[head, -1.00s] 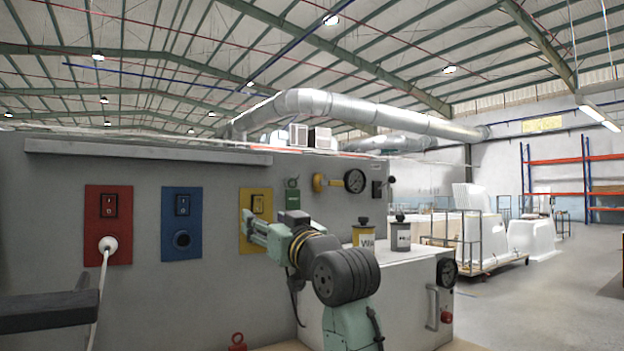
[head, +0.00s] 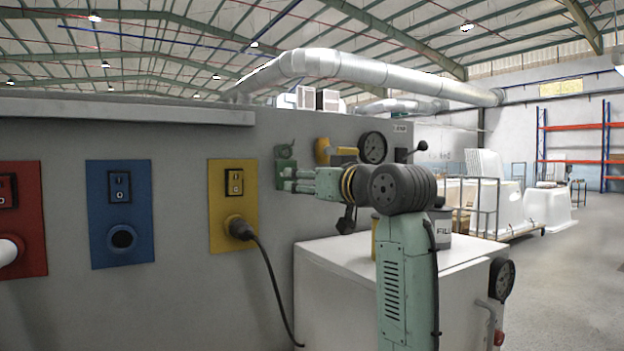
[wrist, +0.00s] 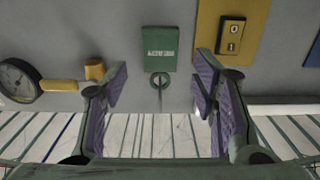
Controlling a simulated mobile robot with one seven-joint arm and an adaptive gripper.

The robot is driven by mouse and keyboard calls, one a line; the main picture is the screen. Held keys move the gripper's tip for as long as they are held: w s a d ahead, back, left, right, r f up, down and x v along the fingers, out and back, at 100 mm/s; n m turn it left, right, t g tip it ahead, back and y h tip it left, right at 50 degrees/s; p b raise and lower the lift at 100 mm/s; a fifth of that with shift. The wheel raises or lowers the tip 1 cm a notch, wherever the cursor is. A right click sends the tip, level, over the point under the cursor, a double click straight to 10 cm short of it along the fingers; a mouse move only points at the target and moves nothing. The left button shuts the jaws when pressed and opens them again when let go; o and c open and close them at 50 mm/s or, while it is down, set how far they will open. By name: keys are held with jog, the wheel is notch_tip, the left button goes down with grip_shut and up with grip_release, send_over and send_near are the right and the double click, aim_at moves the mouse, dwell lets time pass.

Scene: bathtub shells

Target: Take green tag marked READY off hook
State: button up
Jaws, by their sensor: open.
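The green tag (wrist: 160,50) hangs flat on the grey panel in the wrist view, with pale lettering too small to read. The hook or ring (wrist: 159,80) shows at the tag's edge. My gripper (wrist: 162,80) is open and empty, its two purple-padded fingers on either side of the hook and short of the tag in that picture. Contact is not visible. In the head view, my gripper (head: 288,180) is in front of the panel at the green tag (head: 285,153), partly covering it.
A yellow switch plate (head: 217,215) with a black plug and cable is to the left. A yellow valve handle (head: 323,150) and a pressure gauge (head: 372,148) are close on the right. A white cabinet (head: 345,270) with canisters on top stands below.

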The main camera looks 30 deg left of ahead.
aim_at(288, 167)
jog(key=p+x, duration=0.1)
jog(key=x, duration=0.7)
jog(key=shift+p, duration=0.3)
jog(key=shift+r, duration=0.15)
dwell(0.5)
jog(key=c, duration=1)
jog(key=shift+o, duration=0.2)
jog(key=shift+r, duration=0.2)
jog(key=shift+r, duration=0.5)
jog(key=shift+r, duration=0.4)
jog(key=shift+s+d, duration=0.1)
jog(key=shift+d, duration=0.1)
